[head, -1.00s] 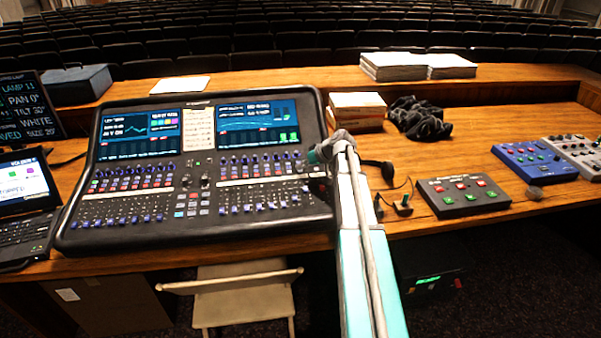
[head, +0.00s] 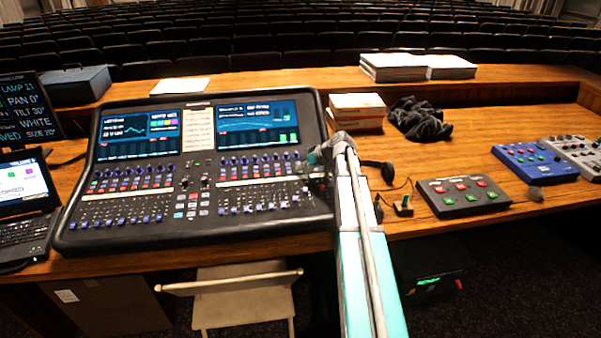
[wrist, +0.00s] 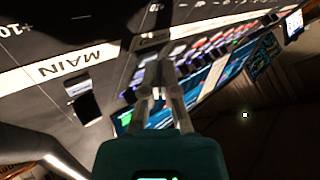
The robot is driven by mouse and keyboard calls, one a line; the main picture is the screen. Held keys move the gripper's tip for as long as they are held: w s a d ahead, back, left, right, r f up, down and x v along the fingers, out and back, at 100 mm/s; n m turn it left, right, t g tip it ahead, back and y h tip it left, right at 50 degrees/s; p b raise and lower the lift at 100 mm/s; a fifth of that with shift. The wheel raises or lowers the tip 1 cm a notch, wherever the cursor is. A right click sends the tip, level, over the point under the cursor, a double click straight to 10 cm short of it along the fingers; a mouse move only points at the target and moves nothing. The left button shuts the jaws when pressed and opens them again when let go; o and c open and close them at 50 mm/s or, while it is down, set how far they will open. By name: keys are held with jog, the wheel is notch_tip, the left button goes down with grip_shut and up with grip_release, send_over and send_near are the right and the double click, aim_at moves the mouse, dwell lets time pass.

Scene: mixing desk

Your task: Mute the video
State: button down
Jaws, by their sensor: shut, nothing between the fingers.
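A black mixing console (head: 185,226) with two screens, colored button rows and faders stands on the wooden desk. I cannot read which channel is the video one. My gripper (wrist: 157,68) is shut and empty over the console's right end. In the wrist view its fingertips are near the panel, beyond the white MAIN strip (wrist: 72,64); I cannot tell whether they touch. A dark fader cap (wrist: 85,103) is beside that strip. Red and purple buttons (wrist: 205,50) run past the fingertips. In the head view my own arm partly covers the gripper.
Right of my arm are a headset (head: 384,170), a box with red and green buttons (head: 464,197) and a blue unit (head: 535,162). Behind are stacked books (head: 357,110) and dark cloth (head: 420,120). A laptop (head: 27,205) is at left, a chair (head: 240,290) in front.

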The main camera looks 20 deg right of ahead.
aim_at(302, 175)
jog(key=shift+r, duration=0.1)
jog(key=shift+s+r+p, duration=0.1)
jog(key=shift+r+p, duration=0.5)
jog(key=shift+p, duration=0.1)
jog(key=shift+r, duration=0.1)
jog(key=shift+s+r+p, duration=0.15)
jog(key=shift+r+p, duration=1.05)
jog(key=shift+p, duration=0.05)
jog(key=shift+s+r+p, duration=0.1)
jog(key=shift+r+p, duration=1.1)
jog(key=shift+p, duration=0.05)
jog(key=shift+a, duration=0.1)
